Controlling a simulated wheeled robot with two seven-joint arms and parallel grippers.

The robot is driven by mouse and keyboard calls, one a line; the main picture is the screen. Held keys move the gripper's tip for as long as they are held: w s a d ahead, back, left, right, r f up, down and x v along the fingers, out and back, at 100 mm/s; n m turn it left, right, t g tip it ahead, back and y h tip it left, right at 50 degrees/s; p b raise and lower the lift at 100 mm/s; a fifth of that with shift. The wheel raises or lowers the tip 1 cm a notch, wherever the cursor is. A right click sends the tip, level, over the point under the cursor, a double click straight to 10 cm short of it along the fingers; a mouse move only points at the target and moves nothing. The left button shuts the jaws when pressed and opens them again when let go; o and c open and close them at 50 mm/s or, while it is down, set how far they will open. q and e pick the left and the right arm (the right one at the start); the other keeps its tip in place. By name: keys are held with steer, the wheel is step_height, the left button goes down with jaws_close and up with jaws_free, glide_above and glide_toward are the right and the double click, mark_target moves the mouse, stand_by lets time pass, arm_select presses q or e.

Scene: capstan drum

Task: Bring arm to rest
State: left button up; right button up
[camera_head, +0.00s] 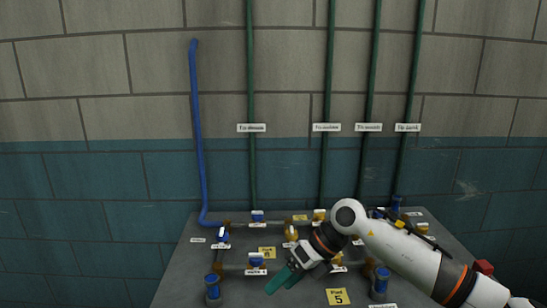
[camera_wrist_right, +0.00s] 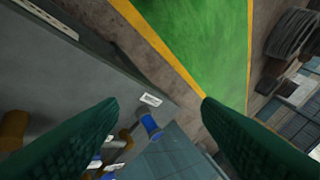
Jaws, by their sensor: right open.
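My right arm (camera_head: 405,252) comes in from the lower right in the head view and reaches over the grey table. My right gripper (camera_head: 286,278) has green fingers and is above the table's front part. In the right wrist view its two green fingers are wide apart, with nothing between them, so the gripper (camera_wrist_right: 165,125) is open and empty. A blue-handled valve (camera_wrist_right: 150,125) and a small white label (camera_wrist_right: 151,100) show beyond the fingers, apart from them. My left gripper is not in view.
The grey table (camera_head: 185,285) carries pipework with blue valves (camera_head: 256,262), yellow valves (camera_head: 291,233) and a yellow label marked 5 (camera_head: 338,297). A blue pipe (camera_head: 199,130) and several green pipes (camera_head: 251,80) run up the brick wall. A red block (camera_head: 484,267) is at the right edge.

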steer(key=s+a+r+m+t+y, duration=0.45)
steer(key=a+r+m+y, duration=0.25)
steer(key=a+y, duration=0.4)
steer(key=w+d+f+m+t+h, duration=0.1)
steer(key=d+f+m+t+h, duration=0.1)
steer(key=d+m+t+h, duration=0.75)
steer(key=w+d+f+m+t+h, duration=0.15)
steer(key=d+m+t, duration=0.4)
steer(key=m, duration=0.85)
steer(key=s+d+f+m+g+h, duration=0.35)
steer(key=d+f+m+h, duration=0.3)
steer(key=f, duration=0.35)
steer(key=s+d+f+m+g, duration=0.25)
steer(key=s+f+g, duration=0.2)
steer(key=s, duration=0.35)
steer(key=s+d+f+m+g+h, duration=0.1)
steer(key=s+d+f+g, duration=0.2)
steer(key=s+f, duration=0.35)
steer(key=s+d+f+m+g, duration=0.2)
steer(key=s+f+g, duration=0.2)
steer(key=s, duration=0.6)
step_height(320, 180, down, 25)
steer(key=s+g, duration=0.1)
steer(key=g, duration=0.1)
steer(key=s+d+f, duration=0.3)
steer(key=s+f, duration=1.3)
steer(key=f, duration=0.1)
steer(key=shift+s+g, duration=0.35)
